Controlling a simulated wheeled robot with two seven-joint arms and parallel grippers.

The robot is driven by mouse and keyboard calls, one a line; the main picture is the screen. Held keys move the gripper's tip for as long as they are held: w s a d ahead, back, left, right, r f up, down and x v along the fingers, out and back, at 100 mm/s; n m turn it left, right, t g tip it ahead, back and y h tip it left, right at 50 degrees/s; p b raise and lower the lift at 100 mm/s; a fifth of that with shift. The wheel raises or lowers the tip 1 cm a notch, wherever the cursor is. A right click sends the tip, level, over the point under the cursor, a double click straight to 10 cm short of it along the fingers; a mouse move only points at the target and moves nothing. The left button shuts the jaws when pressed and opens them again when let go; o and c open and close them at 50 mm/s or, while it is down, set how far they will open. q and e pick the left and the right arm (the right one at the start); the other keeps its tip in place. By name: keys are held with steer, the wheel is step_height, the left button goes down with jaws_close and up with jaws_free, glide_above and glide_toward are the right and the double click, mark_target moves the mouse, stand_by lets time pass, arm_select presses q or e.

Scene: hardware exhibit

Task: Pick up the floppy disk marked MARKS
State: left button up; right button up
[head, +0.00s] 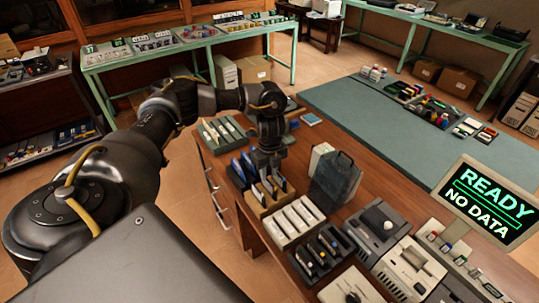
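My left arm reaches in from the left, and its gripper (267,168) points down over a small rack of upright floppy disks (272,192) on the wooden desk. The fingers are dark and small against the disks, so I cannot tell whether they are open or shut, or whether they touch a disk. Blue disks (240,168) stand in a dark holder just left of the gripper. A loose blue flat item (311,119) lies farther back on the desk. No label reading MARKS can be made out. My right gripper is not in view.
A grey translucent box (336,182) stands close right of the gripper. A tray of white items (295,220) and a black tray (322,251) lie nearer. Grey machines (410,268) and a screen reading READY NO DATA (489,204) are at right. A green mat (395,140) has bare room.

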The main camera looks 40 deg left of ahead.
mark_target(268, 181)
arm_select(q)
step_height(268, 181, down, 5)
steer(key=shift+s+a+r, duration=0.1)
steer(key=shift+a, duration=0.05)
steer(key=shift+c, duration=0.3)
jaws_close()
